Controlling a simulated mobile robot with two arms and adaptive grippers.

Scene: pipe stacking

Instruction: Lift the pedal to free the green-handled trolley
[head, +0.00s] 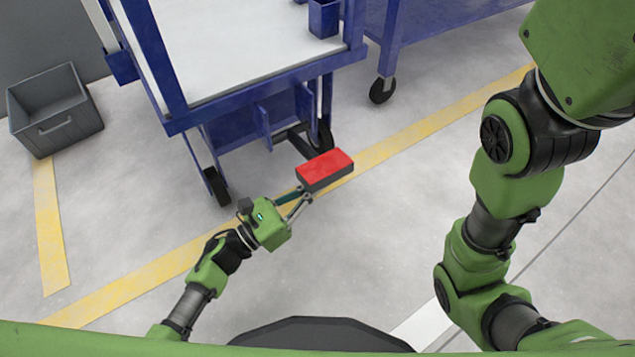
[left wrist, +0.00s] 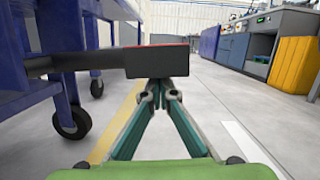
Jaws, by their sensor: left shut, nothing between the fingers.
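The pedal (head: 324,170) is a red-topped black block on a dark bar, sticking out low from the blue trolley (head: 262,73) with a white deck. No green handle shows on this trolley. My left gripper (head: 303,194) is shut and empty, with its fingertips at the pedal's near edge. In the left wrist view the pedal (left wrist: 156,61) is seen edge-on, and the shut fingertips of the left gripper (left wrist: 161,88) are just under its lower edge. I cannot tell whether they touch. My right arm stands at the right; its gripper is out of view.
A grey crate (head: 54,108) stands on the floor at the left. A second blue trolley (head: 436,17) is at the back right. Yellow lines cross the floor. In the left wrist view, workbenches (left wrist: 248,45) stand at the right. The floor right of the pedal is clear.

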